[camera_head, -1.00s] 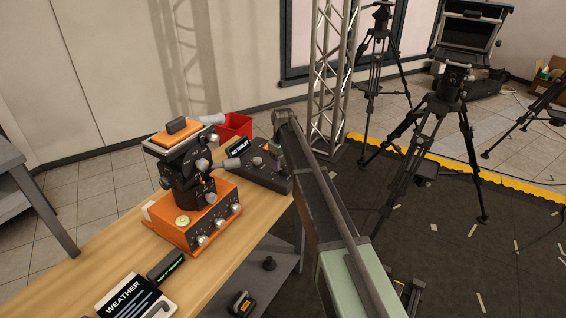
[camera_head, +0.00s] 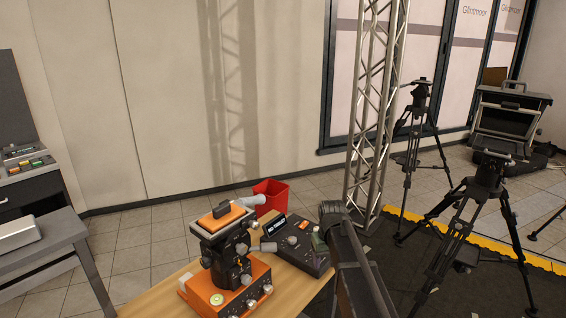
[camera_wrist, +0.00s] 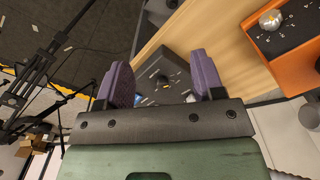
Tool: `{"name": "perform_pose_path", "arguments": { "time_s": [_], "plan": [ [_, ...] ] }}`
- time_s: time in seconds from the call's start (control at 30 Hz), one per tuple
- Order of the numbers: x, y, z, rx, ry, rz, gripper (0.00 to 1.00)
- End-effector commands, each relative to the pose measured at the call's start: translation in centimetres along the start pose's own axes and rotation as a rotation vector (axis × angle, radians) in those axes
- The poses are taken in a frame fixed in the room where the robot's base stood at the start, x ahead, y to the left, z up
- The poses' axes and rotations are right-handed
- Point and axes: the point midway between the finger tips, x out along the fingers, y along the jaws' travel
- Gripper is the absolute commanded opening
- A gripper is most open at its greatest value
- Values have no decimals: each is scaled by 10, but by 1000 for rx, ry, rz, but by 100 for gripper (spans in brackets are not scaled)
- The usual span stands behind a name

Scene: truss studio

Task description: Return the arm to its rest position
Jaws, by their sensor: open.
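My gripper (camera_wrist: 164,82) shows in the wrist view as two purple fingers spread apart, open with nothing held between them. Behind the gap, a dark control box (camera_wrist: 157,72) with a knob stands on the wooden table; the fingers look apart from it. In the head view, my arm rises from the bottom edge right of the table, beside the dark console (camera_head: 300,250) with a small lit display. My gripper itself cannot be made out in the head view.
An orange device with a black microscope-like head (camera_head: 228,270) stands on the wooden table (camera_head: 160,298). A red bin (camera_head: 270,195) is behind it. A metal truss (camera_head: 372,120) and tripods (camera_head: 470,215) stand at the right. A grey bench (camera_head: 60,245) is at left.

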Motion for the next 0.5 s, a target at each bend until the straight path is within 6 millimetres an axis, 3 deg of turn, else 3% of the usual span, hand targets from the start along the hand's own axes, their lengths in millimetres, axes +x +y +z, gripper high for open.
{"name": "perform_pose_path", "arguments": {
  "time_s": [0.03,0.1,0.2,0.3,0.5],
  "plan": [
    [0,-10,65,48,0,0,62],
    [0,-18,124,110,0,0,62],
    [0,-28,185,149,0,1,62],
    [0,-32,215,150,1,1,62],
    [0,-32,217,147,0,1,62]
  ]
}}
